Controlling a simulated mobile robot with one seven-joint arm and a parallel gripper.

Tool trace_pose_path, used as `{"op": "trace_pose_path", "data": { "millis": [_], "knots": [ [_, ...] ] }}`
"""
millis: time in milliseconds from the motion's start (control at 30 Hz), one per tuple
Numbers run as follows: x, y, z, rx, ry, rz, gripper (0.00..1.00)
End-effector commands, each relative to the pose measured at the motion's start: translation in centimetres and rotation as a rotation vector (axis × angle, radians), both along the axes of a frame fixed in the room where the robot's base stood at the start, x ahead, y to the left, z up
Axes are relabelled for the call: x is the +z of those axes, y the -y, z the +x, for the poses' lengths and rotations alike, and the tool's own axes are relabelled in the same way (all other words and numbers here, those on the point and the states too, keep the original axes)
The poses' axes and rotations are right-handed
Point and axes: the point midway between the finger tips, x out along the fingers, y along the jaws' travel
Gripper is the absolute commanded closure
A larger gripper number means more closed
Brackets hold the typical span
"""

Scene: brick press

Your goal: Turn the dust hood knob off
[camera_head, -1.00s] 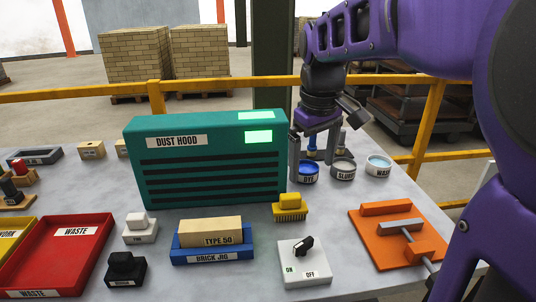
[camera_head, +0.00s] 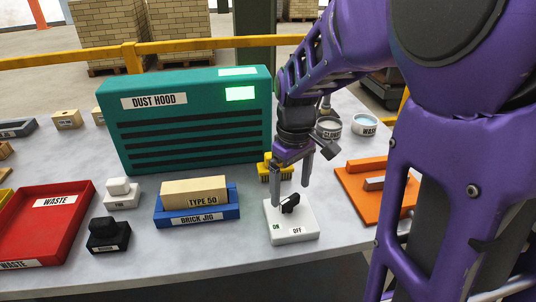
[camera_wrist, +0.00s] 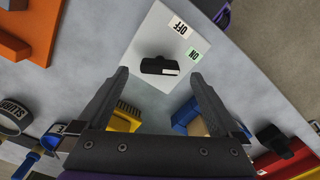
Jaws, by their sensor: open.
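The dust hood knob (camera_head: 290,203) is a black bar-shaped knob on a white box (camera_head: 280,235) at the front of the table. Its ON and OFF labels lie along the near side in the head view. In the wrist view the knob (camera_wrist: 150,66) has a white mark at its right end, on the side of the ON label (camera_wrist: 194,54). My gripper (camera_head: 290,194) is open and empty above the box, pointing down. In the wrist view its fingers (camera_wrist: 160,75) are spread, with the knob between and slightly beyond the tips. The teal dust hood (camera_head: 195,150) has a lit green panel.
A yellow brush (camera_head: 268,168) stands close behind the box. A blue brick jig (camera_head: 197,217) with a brick is to the left, an orange fixture (camera_head: 352,190) to the right. A red waste tray (camera_head: 75,225) lies far left. Table is clear before the jig.

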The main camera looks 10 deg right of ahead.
Motion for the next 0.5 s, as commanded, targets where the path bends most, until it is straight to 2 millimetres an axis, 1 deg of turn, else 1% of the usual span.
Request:
{"op": "trace_pose_path", "data": {
  "millis": [33,200,500],
  "knots": [
    [-0.9,0.0,0.0,0.000,-0.001,0.000,0.00],
    [-2.3,0.0,0.0,0.000,0.000,0.000,0.00],
    [-2.6,0.0,0.0,0.000,0.001,0.000,0.00]
  ]
}}
